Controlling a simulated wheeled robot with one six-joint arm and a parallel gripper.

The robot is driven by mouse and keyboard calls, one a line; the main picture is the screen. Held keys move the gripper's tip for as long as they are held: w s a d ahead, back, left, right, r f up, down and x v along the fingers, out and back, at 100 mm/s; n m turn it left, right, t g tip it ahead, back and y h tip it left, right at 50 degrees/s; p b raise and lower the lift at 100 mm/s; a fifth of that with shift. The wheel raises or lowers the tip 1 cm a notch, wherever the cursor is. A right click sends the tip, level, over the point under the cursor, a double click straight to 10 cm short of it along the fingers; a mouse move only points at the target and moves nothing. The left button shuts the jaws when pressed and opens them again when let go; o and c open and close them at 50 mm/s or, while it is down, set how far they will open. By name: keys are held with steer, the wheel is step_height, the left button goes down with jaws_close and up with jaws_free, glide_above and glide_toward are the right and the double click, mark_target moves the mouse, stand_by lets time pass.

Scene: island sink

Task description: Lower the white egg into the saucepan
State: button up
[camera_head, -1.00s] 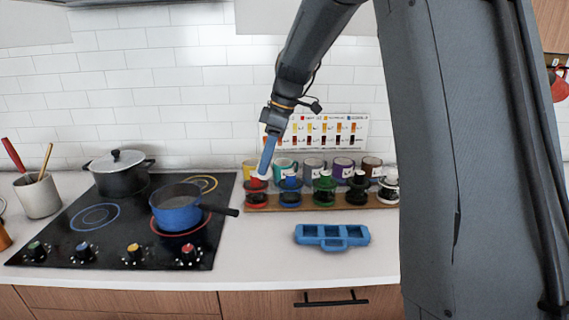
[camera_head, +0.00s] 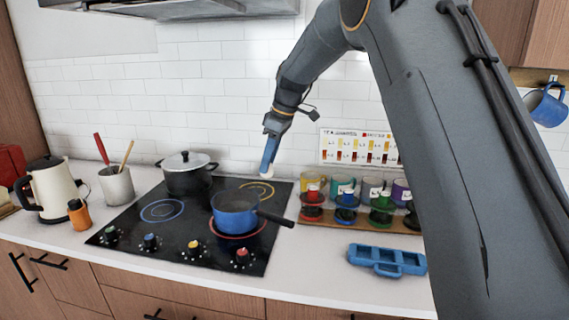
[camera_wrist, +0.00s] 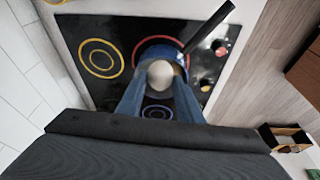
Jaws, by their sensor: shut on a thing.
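The white egg (camera_wrist: 160,73) is held between the two blue fingers of my gripper (camera_wrist: 160,85) in the wrist view. In the head view the egg (camera_head: 266,175) shows as a small pale shape below the fingertips of my gripper (camera_head: 268,163). The blue saucepan (camera_head: 234,214) stands on the red-ringed front right burner, its dark handle pointing right. My gripper is above and behind the saucepan in the head view, apart from it. In the wrist view the saucepan (camera_wrist: 158,46) lies beyond the egg, partly hidden by egg and fingers.
A lidded black pot (camera_head: 188,178) stands at the back of the cooktop (camera_head: 190,243). To the right are a wooden rack (camera_head: 350,222) with coloured holders, mugs behind it, and a blue tray (camera_head: 386,261). A kettle (camera_head: 55,190) and utensil crock (camera_head: 116,185) stand left.

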steer(key=w+a+f, duration=0.1)
steer(key=w+a, duration=0.4)
steer(key=a, duration=0.4)
steer(key=shift+w+b, duration=0.35)
steer(key=shift+w, duration=0.05)
steer(key=shift+a+f, duration=0.1)
steer(key=shift+a, duration=0.1)
steer(key=shift+w+a, duration=0.1)
steer(key=shift+a, duration=0.05)
step_height(320, 180, down, 11)
steer(key=b, duration=0.5)
stand_by(1.7)
steer(key=shift+f+b, duration=0.75)
steer(key=shift+f, duration=1.05)
stand_by(1.8)
